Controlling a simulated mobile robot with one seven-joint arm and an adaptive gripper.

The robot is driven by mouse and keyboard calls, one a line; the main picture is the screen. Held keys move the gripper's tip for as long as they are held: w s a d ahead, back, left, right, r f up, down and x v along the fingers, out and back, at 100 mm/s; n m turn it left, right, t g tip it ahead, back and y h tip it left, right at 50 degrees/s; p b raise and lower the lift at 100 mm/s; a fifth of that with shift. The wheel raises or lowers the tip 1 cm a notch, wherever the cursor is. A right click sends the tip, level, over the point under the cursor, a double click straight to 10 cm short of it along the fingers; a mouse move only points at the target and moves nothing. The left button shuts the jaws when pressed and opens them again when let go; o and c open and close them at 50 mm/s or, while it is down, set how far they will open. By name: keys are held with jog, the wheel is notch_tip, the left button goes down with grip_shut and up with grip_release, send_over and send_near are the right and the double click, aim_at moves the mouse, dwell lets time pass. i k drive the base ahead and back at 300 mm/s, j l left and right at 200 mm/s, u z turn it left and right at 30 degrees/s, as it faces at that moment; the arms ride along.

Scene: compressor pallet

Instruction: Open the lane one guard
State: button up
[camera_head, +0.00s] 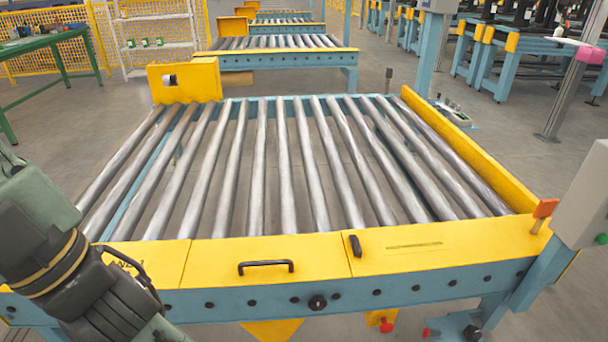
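The yellow guard (315,262) is a flat panel along the front edge of the roller conveyor, and it looks closed. It carries a black bar handle (266,267). A small black latch-like part (356,245) stands upright to its right. Another yellow panel (168,256) on the left bears dark lettering, partly hidden by my arm, so I cannot read which lane it names. My gripper (108,308) is at the lower left, in front of that left panel and apart from the bar handle. Its fingers are not clearly visible.
Steel rollers (255,165) fill the conveyor, with no load on them. A yellow side rail (465,145) runs along the right. An orange-topped post (544,212) and a grey box (585,195) stand at the front right. A green table (45,40) is at the back left.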

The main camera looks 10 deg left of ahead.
aim_at(289, 258)
jog(key=l+u, duration=0.35)
jog(key=l, duration=0.3)
jog(key=l+u, duration=0.3)
jog(key=l, duration=0.35)
